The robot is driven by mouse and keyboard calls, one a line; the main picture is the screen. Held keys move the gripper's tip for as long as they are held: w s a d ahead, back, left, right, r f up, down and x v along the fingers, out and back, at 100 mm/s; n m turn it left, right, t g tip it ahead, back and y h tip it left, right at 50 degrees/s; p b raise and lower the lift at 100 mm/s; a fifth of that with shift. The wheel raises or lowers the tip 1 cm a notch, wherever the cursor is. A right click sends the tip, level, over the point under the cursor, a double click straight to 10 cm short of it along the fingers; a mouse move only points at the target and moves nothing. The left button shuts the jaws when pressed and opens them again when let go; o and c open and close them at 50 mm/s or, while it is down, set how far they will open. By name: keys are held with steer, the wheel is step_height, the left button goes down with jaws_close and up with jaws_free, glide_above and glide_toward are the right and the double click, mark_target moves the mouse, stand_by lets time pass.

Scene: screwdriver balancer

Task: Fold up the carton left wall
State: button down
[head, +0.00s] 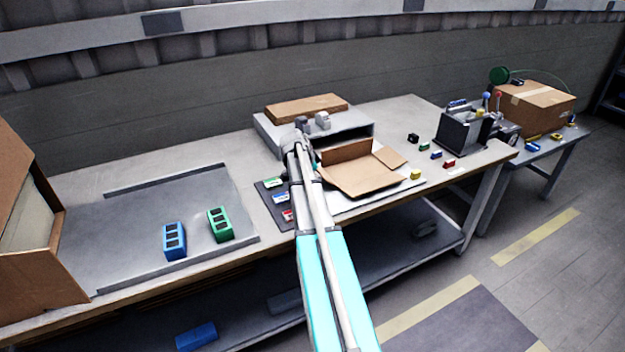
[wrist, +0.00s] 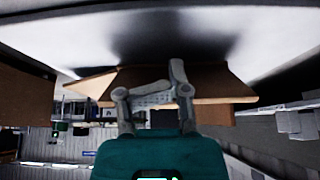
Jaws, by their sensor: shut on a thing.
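The brown carton (head: 362,178) lies partly unfolded on the workbench, just right of my arm. Its back wall (head: 347,151) stands up, while its right flap (head: 389,159) lies folded outward. Its left side is mostly hidden behind my arm in the head view. In the wrist view my gripper (wrist: 153,97) is shut on a brown cardboard panel (wrist: 212,84), which looks like the carton left wall. The exact contact is hard to make out.
A grey stand (head: 355,131) with a flat brown box (head: 306,107) is behind the carton. A blue block (head: 174,241) and a green block (head: 220,225) sit on the left mat. A black holder (head: 466,130) stands at right, near small coloured parts.

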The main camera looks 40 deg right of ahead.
steer(key=shift+d+r, duration=0.15)
steer(key=shift+s+d+r+p, duration=0.2)
steer(key=shift+d+r+p, duration=0.3)
steer(key=shift+d+p, duration=0.1)
steer(key=shift+d, duration=0.25)
stand_by(0.4)
steer(key=shift+s+d+r, duration=0.15)
steer(key=shift+d+r, duration=0.05)
steer(key=shift+d, duration=0.25)
steer(key=shift+a, duration=0.2)
steer(key=shift+a, duration=0.5)
